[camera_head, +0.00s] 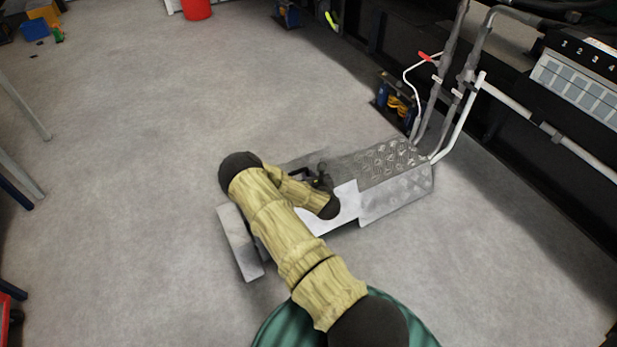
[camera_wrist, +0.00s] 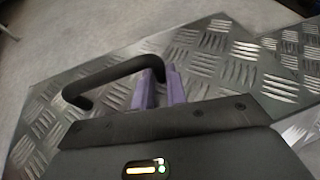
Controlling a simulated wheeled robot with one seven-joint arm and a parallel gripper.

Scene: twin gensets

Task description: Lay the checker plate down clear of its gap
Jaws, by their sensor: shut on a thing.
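The checker plate (camera_wrist: 205,60) is a grey metal sheet with raised tread marks and a black bar handle (camera_wrist: 105,80). My gripper (camera_wrist: 160,88) is shut on this handle, its purple fingers at the handle's right end. In the head view, my gripper (camera_head: 318,180) is over the walkway's middle, and the plate shows partly as dark grey metal (camera_head: 300,162) behind my arm. My arm hides much of the plate. The gap is mostly hidden; a pale surface (camera_head: 345,203) shows beside the arm. I cannot tell how far the plate is raised.
A fixed tread-marked section (camera_head: 390,160) adjoins at right, with pipe rails (camera_head: 440,100) beyond. A grey end piece (camera_head: 240,242) stands left of my arm. Open grey floor (camera_head: 130,150) lies at left. A red bucket (camera_head: 196,9) stands far back.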

